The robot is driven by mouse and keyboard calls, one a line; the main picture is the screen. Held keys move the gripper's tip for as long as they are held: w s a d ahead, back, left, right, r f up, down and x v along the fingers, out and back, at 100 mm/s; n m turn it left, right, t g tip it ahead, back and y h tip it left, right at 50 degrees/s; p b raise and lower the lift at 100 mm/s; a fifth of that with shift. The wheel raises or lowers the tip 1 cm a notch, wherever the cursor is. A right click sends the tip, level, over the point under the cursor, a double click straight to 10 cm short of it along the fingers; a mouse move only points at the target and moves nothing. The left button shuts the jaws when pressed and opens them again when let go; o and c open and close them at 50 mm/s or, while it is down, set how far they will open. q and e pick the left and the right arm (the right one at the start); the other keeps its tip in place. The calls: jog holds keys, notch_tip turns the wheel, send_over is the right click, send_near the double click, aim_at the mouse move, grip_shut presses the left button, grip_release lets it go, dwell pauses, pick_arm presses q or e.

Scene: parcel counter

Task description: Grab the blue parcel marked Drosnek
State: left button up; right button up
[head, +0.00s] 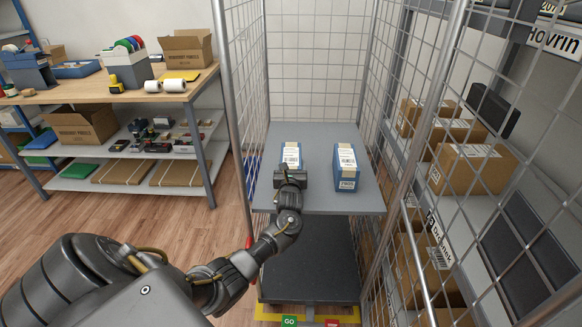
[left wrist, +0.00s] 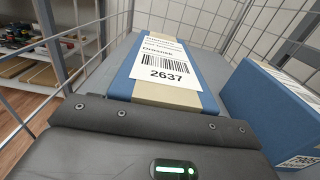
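The blue parcel marked Drosnek (head: 291,157) lies on the grey shelf of the wire cage trolley, the left of two blue parcels there. It also shows in the left wrist view (left wrist: 120,85), with a white label reading Drosnek and 2637 and a tan band. My left gripper (head: 290,179) is at its near end, covering part of it in the head view. The gripper's dark body fills the bottom of the left wrist view. Its fingertips do not show clearly, so I cannot tell whether it grips the parcel. My right gripper is not in view.
A second blue parcel (head: 347,170) lies to the right on the same shelf (head: 320,205); its small label print is unclear. Wire mesh walls and posts (head: 233,110) enclose both sides. Brown boxes (head: 470,168) stand on racking at right, a workbench (head: 100,90) at left.

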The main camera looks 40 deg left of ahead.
pick_arm(q)
jog(key=c, duration=0.7)
jog(key=shift+r, duration=0.1)
jog(key=shift+c, duration=0.2)
